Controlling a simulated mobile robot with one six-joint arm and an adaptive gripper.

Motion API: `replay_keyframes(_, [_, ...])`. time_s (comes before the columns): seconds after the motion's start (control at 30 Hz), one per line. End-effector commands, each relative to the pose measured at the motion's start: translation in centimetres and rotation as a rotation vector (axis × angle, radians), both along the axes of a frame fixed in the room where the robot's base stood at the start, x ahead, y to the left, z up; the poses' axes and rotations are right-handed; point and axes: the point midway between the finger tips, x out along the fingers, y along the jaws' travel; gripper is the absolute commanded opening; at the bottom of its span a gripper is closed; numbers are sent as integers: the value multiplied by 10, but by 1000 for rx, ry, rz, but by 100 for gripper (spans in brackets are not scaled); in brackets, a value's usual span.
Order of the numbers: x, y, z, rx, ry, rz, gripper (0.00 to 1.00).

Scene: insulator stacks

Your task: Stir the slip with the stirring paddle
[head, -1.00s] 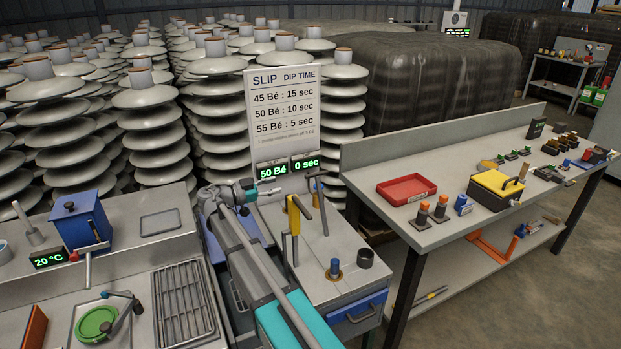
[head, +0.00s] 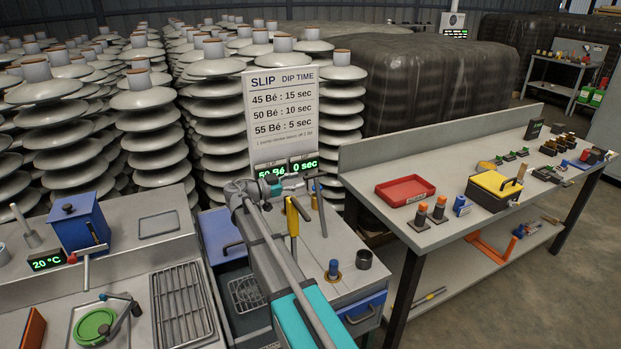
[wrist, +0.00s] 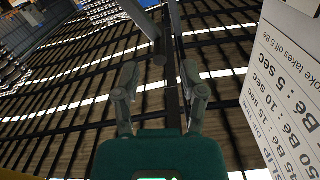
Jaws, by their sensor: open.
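A grey rod with a short crossbar, seemingly the stirring paddle (head: 321,208), stands upright on the grey cabinet (head: 345,275) below the slip sign. Its lower end is hidden, and I cannot see the slip itself. My gripper (head: 304,181) is level near the rod's top, pointing right towards it. In the wrist view my gripper (wrist: 165,85) has its fingers apart, with a dark upright shaft (wrist: 173,90) showing between them. A pale bar end (wrist: 150,28) is just beyond the fingertips. I cannot tell whether they touch it.
A blue knob (head: 333,268) and dark cup (head: 364,259) sit on the cabinet. The workbench (head: 440,225) is to the right.

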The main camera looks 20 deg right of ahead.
Motion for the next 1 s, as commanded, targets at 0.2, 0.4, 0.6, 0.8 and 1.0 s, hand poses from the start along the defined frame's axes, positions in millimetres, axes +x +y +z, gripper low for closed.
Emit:
replay_keyframes(0.2, [1, -32, 0, 0, 0, -2, 54])
replay_keyframes(0.4, [2, -50, 0, 0, 0, 0, 54])
replay_keyframes(0.6, [2, -56, 0, 0, 0, 1, 54])
replay_keyframes(0.8, [2, -56, 0, 0, 0, 2, 54])
replay_keyframes(1.0, [2, -55, 0, 0, 0, 2, 28])
